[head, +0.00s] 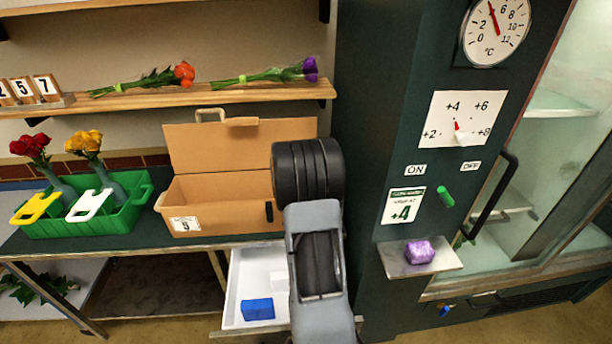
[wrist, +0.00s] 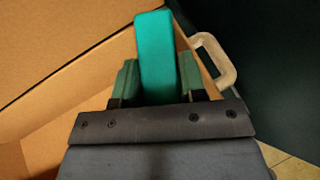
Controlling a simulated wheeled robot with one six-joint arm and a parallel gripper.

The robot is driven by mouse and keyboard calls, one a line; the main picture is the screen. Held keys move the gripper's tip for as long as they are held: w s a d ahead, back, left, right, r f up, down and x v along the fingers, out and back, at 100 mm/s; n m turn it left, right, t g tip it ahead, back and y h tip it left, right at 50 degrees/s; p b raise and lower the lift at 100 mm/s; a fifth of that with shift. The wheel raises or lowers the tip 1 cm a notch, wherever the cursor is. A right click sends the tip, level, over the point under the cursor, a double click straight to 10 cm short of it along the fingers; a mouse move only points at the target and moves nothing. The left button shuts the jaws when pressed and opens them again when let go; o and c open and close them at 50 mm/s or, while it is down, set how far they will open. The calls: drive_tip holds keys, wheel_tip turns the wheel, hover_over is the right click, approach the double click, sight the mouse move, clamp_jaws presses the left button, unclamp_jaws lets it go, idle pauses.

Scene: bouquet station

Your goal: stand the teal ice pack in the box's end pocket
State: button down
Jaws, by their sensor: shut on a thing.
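The teal ice pack (wrist: 156,62) is held upright between the two fingers of my gripper (wrist: 158,82) in the wrist view. My gripper is shut on it. The cardboard box (head: 225,209) stands open on the table in the head view, its lid (head: 240,150) raised at the back. My arm reaches to the box's right end and hides that end, the gripper and the ice pack in the head view. In the wrist view box cardboard (wrist: 60,45) lies left of and behind the pack. The end pocket cannot be made out clearly.
A green crate (head: 95,222) with flowers in vases stands left of the box. An open white drawer (head: 262,270) below holds a blue block (head: 257,309). The dark cooler cabinet (head: 375,130) is close on the right, with a purple pack (head: 419,252) on its small shelf.

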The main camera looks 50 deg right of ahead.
drive_tip(key=shift+f, duration=0.2)
drive_tip(key=c, duration=0.7)
unclamp_jaws()
drive_tip(key=shift+r, duration=0.15)
